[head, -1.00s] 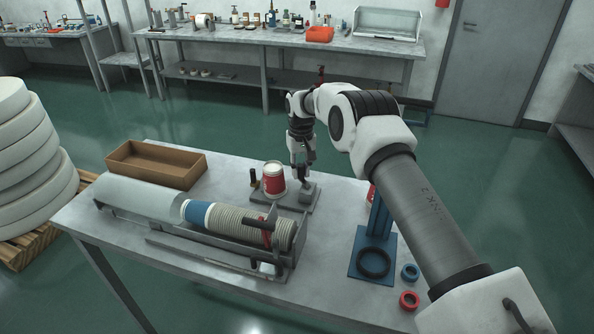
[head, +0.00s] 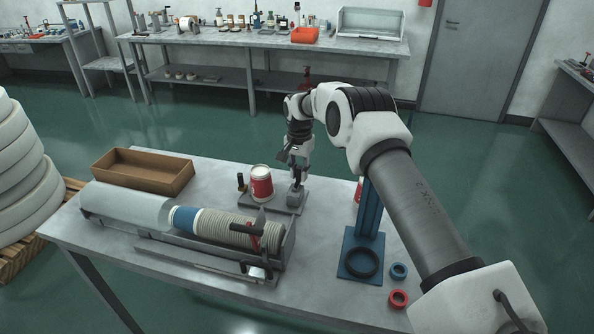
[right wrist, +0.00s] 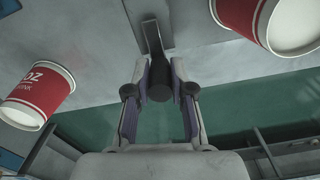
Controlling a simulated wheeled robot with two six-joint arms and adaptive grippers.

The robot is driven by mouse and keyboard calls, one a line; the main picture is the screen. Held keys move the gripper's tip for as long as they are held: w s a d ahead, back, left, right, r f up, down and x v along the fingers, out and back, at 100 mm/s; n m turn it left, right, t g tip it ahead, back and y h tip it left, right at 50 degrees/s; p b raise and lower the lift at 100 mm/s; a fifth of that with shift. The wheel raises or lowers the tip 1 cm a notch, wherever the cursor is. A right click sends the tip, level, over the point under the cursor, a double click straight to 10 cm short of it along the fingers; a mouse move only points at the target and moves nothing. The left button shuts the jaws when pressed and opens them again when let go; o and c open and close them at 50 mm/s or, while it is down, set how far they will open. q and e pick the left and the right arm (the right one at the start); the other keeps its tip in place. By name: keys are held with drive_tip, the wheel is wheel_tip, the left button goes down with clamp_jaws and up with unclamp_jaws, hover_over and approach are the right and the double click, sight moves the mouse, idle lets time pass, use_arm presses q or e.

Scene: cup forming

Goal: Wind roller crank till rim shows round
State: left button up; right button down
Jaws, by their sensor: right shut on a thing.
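A red and white paper cup (head: 261,182) stands upright on a small grey fixture, whose base (head: 262,204) lies flat on the table. A grey block (head: 298,197) sits at the fixture's right end. My right gripper (head: 297,176) is right over this block, to the right of the cup. In the right wrist view its fingers (right wrist: 160,84) are shut on a dark crank knob (right wrist: 160,90), with a flat metal crank arm (right wrist: 151,38) beyond it. A red cup (right wrist: 284,20) shows there at upper right. I cannot make out the rim's shape. My left gripper is out of view.
A cup-stack trough (head: 130,206) lies front left, with a cardboard box (head: 143,171) behind it. A blue stand (head: 369,222) and blue and red rings (head: 398,299) are at right. Another red cup (right wrist: 36,94) shows left in the right wrist view.

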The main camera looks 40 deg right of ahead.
drive_tip(key=shift+s+f+m, duration=0.15)
drive_tip(key=shift+f+m, duration=0.05)
drive_tip(key=shift+m, duration=0.1)
drive_tip(key=c, duration=1)
unclamp_jaws()
drive_tip(key=shift+r, duration=0.1)
drive_tip(key=shift+r, duration=0.1)
drive_tip(key=shift+r, duration=0.35)
wheel_tip(320, 180, up, 11)
drive_tip(key=shift+r, duration=0.1)
